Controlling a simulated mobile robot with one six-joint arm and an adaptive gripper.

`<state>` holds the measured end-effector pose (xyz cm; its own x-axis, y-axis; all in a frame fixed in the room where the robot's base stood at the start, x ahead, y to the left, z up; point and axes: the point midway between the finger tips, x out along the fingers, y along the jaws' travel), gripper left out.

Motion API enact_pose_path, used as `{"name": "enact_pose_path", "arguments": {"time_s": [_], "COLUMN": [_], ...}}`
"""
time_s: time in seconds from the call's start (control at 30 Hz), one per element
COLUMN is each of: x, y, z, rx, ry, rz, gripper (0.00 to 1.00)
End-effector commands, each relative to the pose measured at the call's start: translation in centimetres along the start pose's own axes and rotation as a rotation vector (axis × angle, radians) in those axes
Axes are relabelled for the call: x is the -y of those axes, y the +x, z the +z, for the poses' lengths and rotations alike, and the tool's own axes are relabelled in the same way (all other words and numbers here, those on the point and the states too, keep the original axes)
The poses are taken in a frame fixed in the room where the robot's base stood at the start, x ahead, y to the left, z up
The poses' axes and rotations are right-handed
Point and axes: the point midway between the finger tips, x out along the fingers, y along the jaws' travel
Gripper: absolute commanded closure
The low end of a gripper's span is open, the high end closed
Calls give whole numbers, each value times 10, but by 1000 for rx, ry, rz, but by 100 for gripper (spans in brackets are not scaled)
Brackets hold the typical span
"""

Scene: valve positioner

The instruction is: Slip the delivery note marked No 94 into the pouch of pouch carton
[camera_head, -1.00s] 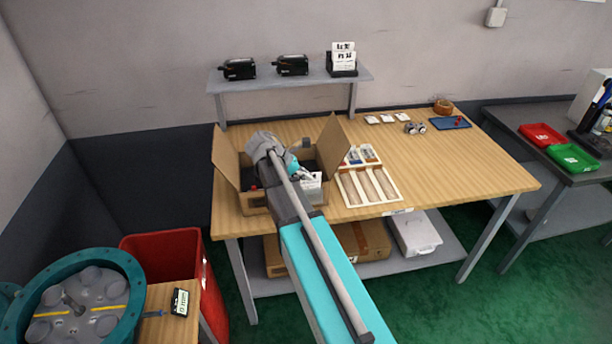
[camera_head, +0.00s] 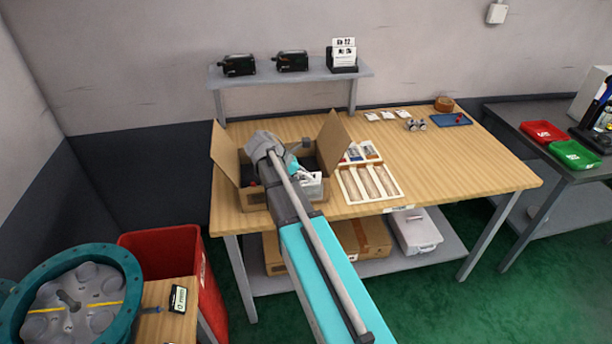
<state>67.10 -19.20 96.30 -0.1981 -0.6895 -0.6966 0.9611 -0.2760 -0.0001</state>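An open cardboard carton (camera_head: 255,197) with raised flaps stands at the left front of the wooden workbench. My arm reaches over it, and my gripper (camera_head: 308,180) is at the carton's right front inside corner. A small white paper piece (camera_head: 313,188) shows right at the gripper's fingers, by the carton's front wall. Its marking is too small to read, and I cannot tell whether the fingers hold it. The fingers are mostly hidden by my wrist. White cards with dark print stand in a black holder (camera_head: 343,58) on the raised shelf. The pouch cannot be made out.
A wooden compartment tray (camera_head: 342,186) lies just right of the carton. Two black devices (camera_head: 291,63) sit on the shelf (camera_head: 230,82). The bench's right half (camera_head: 465,165) is clear.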

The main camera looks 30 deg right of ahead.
Motion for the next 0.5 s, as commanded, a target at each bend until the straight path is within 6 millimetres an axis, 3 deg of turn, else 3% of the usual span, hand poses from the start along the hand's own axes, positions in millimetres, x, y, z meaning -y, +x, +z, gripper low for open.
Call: {"name": "enact_pose_path", "arguments": {"time_s": [0.5], "x": [0], "y": [7], "z": [-7], "rx": [0], "ry": [0], "rz": [0], "gripper": [100]}}
